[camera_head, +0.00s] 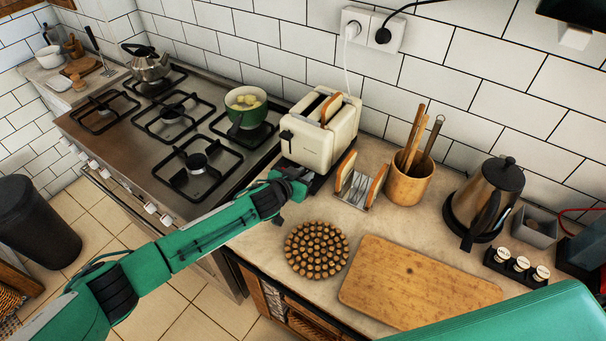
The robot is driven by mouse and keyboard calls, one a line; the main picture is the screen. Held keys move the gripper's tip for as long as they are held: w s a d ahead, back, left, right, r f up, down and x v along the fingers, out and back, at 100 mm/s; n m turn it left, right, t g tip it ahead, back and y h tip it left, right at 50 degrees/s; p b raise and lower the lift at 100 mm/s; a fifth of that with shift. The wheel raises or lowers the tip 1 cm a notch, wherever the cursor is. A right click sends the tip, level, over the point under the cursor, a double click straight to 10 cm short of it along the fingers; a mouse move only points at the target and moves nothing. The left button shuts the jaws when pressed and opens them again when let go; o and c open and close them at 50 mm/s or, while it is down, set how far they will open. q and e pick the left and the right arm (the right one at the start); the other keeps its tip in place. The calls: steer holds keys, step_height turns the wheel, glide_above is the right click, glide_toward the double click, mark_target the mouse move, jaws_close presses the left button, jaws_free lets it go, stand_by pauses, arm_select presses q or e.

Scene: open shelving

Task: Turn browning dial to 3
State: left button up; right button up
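A cream toaster (303,141) stands on the counter just right of the hob, with a slice of bread (331,108) in its top slot. A dark lever (286,135) shows on its front left. I cannot make out the browning dial; the lower front of the toaster is partly covered by my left gripper. My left gripper (293,178) is at the toaster's lower front end, touching it or very close. Its fingers are too small and dark to tell open from shut. My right gripper is out of view.
A toast rack (356,190) and utensil pot (408,184) stand right of the toaster. A round trivet (317,250) and wooden board (415,283) lie in front. A green pot (247,117) sits on the hob. A kettle (489,196) stands farther right.

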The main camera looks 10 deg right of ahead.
arm_select(q)
jaws_close()
steer(key=shift+a+f+m, duration=0.1)
steer(key=shift+m, duration=0.2)
